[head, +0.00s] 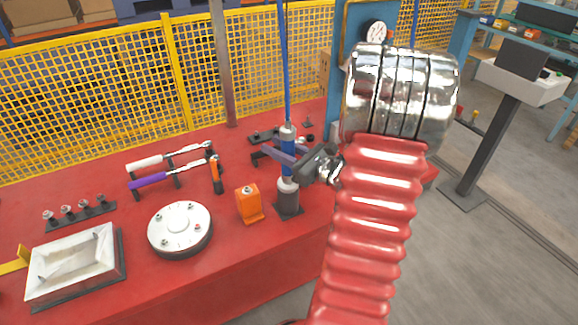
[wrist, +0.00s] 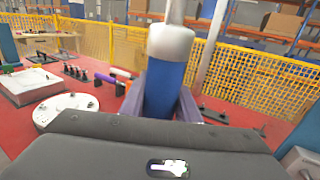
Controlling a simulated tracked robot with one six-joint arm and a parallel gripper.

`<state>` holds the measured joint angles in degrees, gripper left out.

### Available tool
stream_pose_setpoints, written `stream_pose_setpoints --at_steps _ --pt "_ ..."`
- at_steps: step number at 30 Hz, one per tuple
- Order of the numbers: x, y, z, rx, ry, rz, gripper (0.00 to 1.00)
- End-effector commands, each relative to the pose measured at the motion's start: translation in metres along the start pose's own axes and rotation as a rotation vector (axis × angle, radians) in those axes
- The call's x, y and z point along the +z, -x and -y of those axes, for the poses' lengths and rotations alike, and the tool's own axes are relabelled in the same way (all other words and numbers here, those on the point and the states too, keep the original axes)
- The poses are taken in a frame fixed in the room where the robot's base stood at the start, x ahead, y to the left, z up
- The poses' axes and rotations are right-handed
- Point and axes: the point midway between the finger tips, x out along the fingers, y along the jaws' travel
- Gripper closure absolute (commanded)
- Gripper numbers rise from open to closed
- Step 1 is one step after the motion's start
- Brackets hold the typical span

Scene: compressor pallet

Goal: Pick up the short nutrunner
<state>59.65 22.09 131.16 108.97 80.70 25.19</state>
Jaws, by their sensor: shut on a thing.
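The short nutrunner (head: 288,142) is an upright blue cylinder with light grey ends, hanging on a blue hose from above. My gripper (head: 277,153) is shut on its blue body from the right, with one finger on each side. The nutrunner's lower end is at a dark grey holder (head: 289,207) on the red table; I cannot tell whether it sits in it or is clear of it. In the wrist view the nutrunner (wrist: 165,85) stands between my gripper's purple-grey fingers (wrist: 163,103); its lower part is hidden behind the gripper body.
An orange block (head: 248,203) stands close left of the holder. A round white flange (head: 180,229), a white tray (head: 72,268) and a rack with white- and purple-handled wrenches (head: 155,181) lie further left. A yellow mesh fence (head: 90,95) runs behind the red table (head: 215,270).

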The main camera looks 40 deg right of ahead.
Motion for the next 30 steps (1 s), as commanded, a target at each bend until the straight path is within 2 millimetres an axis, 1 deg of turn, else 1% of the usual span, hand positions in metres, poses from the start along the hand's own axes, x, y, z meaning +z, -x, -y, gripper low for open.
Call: stream_pose_setpoints --at_steps 1,3,30 --pt "0.0000 0.0000 -0.0001 0.000 0.000 0.000 0.96" --pt "0.0000 0.0000 -0.0001 0.000 0.000 0.000 1.00" --pt "0.0015 -0.0001 0.0002 0.000 0.002 0.003 1.00"
